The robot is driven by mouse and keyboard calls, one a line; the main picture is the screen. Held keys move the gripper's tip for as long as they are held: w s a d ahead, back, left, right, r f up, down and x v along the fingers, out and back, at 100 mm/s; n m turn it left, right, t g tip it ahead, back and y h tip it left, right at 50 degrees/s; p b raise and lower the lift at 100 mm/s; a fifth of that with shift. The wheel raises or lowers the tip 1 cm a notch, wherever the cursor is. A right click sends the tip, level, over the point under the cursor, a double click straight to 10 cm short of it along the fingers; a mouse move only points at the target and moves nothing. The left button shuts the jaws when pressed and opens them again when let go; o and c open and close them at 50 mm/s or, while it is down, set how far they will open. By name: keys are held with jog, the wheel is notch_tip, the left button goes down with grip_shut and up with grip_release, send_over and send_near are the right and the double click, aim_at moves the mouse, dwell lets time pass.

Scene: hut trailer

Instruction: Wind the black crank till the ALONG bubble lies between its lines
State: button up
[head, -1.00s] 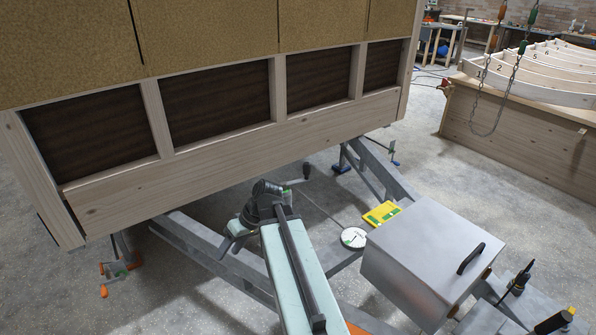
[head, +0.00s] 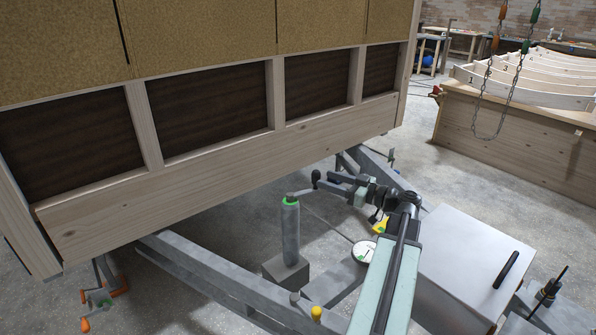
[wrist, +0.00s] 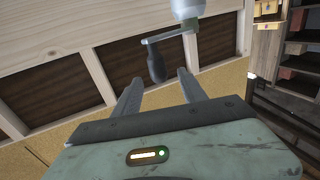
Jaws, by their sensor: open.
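The black crank handle (head: 316,178) stands at the end of a grey crank arm (head: 300,192) on a grey jack post (head: 290,235) with a green collar. My gripper (head: 334,183) is open just right of the handle. In the wrist view the black handle (wrist: 156,66) shows between and just beyond my open fingertips (wrist: 160,78); I cannot tell whether they touch it. The yellow-green level (head: 379,225) is mostly hidden behind my arm, and no bubble can be read. A round white dial (head: 363,250) lies beside it, partly covered by my arm.
The wooden trailer body (head: 220,190) overhangs the post behind. Grey frame beams (head: 215,275) run below. A metal box (head: 470,255) stands right of my arm. An orange-handled crank (head: 100,300) is at lower left. A yellow knob (head: 316,313) rises near the front.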

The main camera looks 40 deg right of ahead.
jog(key=x, duration=0.8)
jog(key=shift+w, duration=0.15)
grip_shut()
jog(key=shift+d, duration=0.1)
dwell(1.2)
